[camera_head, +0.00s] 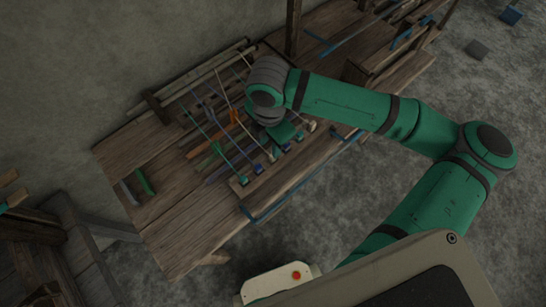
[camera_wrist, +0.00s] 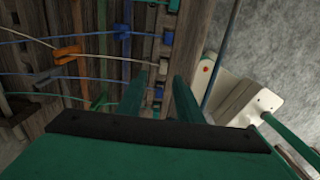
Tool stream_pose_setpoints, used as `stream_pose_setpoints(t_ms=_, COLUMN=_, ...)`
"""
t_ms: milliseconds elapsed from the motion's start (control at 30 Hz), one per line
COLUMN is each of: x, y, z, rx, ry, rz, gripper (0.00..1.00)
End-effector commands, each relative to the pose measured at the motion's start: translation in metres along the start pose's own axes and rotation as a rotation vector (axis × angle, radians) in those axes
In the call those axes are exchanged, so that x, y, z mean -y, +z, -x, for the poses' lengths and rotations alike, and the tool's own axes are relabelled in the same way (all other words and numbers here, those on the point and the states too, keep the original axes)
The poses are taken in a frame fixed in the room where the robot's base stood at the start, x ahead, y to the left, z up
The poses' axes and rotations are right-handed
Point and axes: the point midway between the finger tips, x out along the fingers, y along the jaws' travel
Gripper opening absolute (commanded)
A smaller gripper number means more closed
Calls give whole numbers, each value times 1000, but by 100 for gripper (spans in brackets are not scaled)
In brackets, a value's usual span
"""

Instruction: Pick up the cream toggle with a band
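In the wrist view, my gripper (camera_wrist: 160,78) is open, with its two green fingers pointing toward a row of small toggles on a wooden rail. A band cannot be made out clearly on either. In the head view, my gripper (camera_head: 284,132) is over the loom's row of cords. A cream toggle (camera_head: 272,154) lies below left of it, and another cream piece (camera_head: 311,126) lies to its right.
A blue toggle (camera_wrist: 167,36) sits farther along the rail. Coloured cords with orange (camera_wrist: 67,53) and blue (camera_wrist: 122,33) pieces stretch to the left. In the head view, the loom's wooden top (camera_head: 180,235) is bare at lower left, and a blue bar (camera_head: 285,199) runs along its front edge.

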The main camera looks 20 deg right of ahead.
Motion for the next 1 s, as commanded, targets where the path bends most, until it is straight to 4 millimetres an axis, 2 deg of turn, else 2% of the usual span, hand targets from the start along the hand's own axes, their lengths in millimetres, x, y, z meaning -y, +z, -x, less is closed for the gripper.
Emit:
stream_pose_setpoints(t_ms=133, x=2, y=0, z=-9, rx=0, ry=0, rz=-1, gripper=33)
stream_pose_setpoints(t_ms=400, x=8, y=0, z=-45, rx=-1, ry=1, rz=-3, gripper=33)
stream_pose_setpoints(t_ms=500, x=8, y=0, z=-52, rx=-1, ry=1, rz=-4, gripper=33)
stream_pose_setpoints(t_ms=767, x=8, y=1, z=-54, rx=0, ry=3, rz=-5, gripper=33)
stream_pose_setpoints(t_ms=900, x=8, y=1, z=-54, rx=0, ry=3, rz=-5, gripper=0)
stream_pose_setpoints(t_ms=1000, x=8, y=0, z=-54, rx=0, ry=3, rz=-4, gripper=0)
